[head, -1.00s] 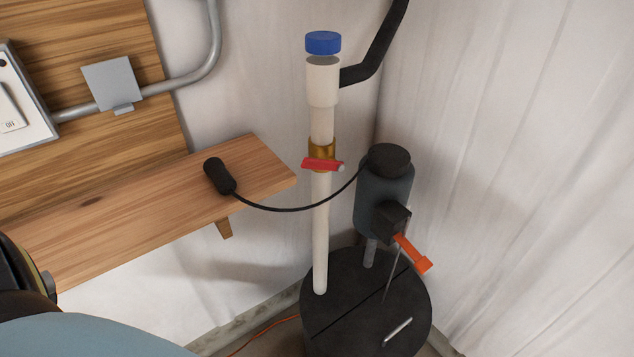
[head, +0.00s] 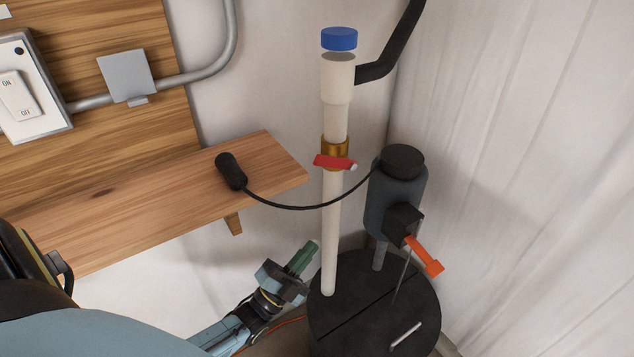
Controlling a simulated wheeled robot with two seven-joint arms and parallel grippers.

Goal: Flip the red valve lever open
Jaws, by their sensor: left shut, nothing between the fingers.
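The red valve lever (head: 334,163) sits crosswise on the brass valve (head: 335,148) of the upright white pipe (head: 334,215), in the middle of the head view. My left gripper (head: 305,256) has its green fingers pointing up and to the right. It is shut and empty, left of the pipe's lower part and well below the lever. It does not appear to touch the lever. My right gripper is not in the view.
A wooden shelf (head: 150,210) juts out left of the pipe. A black handheld piece (head: 231,171) lies on it, its cable running to a dark pump body (head: 396,195) with an orange handle (head: 425,256). A black drum-like lid (head: 374,310) is below. White curtain-like walls close in behind.

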